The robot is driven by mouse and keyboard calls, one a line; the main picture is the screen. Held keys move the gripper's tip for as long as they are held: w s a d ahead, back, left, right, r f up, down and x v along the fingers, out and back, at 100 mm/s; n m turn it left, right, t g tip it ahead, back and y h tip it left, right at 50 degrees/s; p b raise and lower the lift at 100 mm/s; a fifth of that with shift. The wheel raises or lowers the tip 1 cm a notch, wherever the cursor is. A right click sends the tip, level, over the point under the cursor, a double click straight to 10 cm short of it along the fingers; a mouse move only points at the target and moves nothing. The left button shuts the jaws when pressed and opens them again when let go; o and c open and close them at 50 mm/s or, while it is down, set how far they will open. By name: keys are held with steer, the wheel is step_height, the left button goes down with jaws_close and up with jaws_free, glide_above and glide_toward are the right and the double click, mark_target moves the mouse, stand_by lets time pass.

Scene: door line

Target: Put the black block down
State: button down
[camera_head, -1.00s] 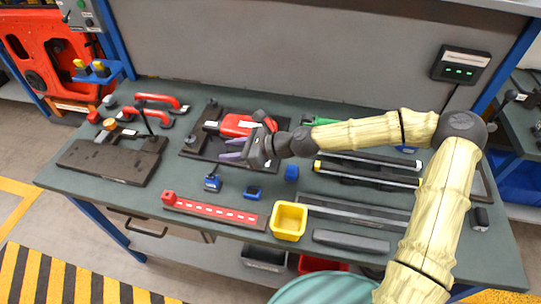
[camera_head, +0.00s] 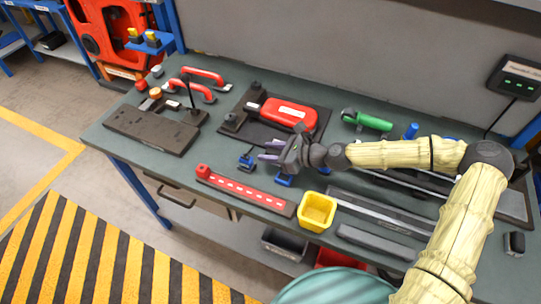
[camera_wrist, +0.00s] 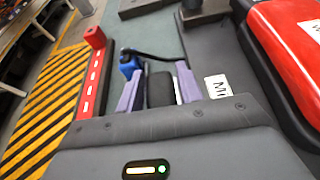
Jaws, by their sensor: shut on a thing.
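My gripper (camera_head: 268,151) is over the table, at the front edge of the black fixture plate, with its purple fingers pointing left. In the wrist view my gripper (camera_wrist: 158,90) is shut on the black block (camera_wrist: 160,88), a dark piece between the two purple fingers. In the head view the block cannot be told apart from the gripper. Whether the block touches the surface below cannot be told.
A red case (camera_head: 290,114) lies on the black plate (camera_head: 262,132). A blue-based switch (camera_head: 246,161) stands left of my fingers. A red strip (camera_head: 245,190) and yellow bin (camera_head: 317,211) are in front. Green table (camera_head: 205,155) shows bare between the plates.

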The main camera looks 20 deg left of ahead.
steer(key=shift+f, duration=1.1)
steer(key=shift+f, duration=0.1)
steer(key=c, duration=0.9)
jaws_free()
steer(key=shift+d, duration=0.1)
steer(key=b+v, duration=0.1)
steer(key=v, duration=1.1)
steer(key=shift+w, duration=0.1)
